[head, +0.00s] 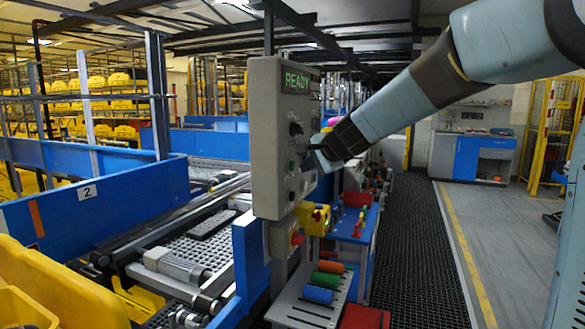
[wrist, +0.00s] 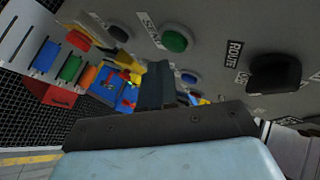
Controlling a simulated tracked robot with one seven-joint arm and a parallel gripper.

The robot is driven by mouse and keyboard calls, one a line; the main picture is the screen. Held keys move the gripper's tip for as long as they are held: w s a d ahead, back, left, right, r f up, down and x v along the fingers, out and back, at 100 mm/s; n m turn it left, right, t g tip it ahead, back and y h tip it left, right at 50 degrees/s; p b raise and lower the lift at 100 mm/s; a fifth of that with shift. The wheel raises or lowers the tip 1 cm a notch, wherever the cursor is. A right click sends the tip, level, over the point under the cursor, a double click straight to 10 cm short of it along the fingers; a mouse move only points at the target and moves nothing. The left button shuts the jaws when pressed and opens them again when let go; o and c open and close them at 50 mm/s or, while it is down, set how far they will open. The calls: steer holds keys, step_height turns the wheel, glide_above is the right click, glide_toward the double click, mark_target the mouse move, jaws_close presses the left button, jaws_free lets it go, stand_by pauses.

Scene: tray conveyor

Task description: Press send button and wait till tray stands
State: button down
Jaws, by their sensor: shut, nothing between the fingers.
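The grey control panel (head: 268,130) stands upright in the middle of the head view, with a lit green READY display (head: 296,82). In the wrist view a green button (wrist: 175,40) sits on the panel beside a small label that appears to read SEND. My gripper (head: 316,160) is shut and empty, close to the panel's button face. In the wrist view its closed fingers (wrist: 157,85) are near the green button; I cannot tell whether they touch the panel. A dark flat piece (head: 212,224) lies on the conveyor; I cannot tell if it is the tray.
The wrist view shows a black ROUTE knob (wrist: 274,72) and a blue button (wrist: 190,78). A yellow box (head: 313,218) with a red button sits below the panel. Coloured cylinders (head: 325,280) lie on a white rack. The dark floor mat (head: 415,250) at right is clear.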

steer(key=shift+w+a+r, duration=0.1)
steer(key=shift+w+a, duration=0.15)
steer(key=shift+a, duration=0.65)
stand_by(1.8)
steer(key=shift+d, duration=0.1)
steer(key=shift+s+d, duration=0.35)
steer(key=shift+d, duration=0.5)
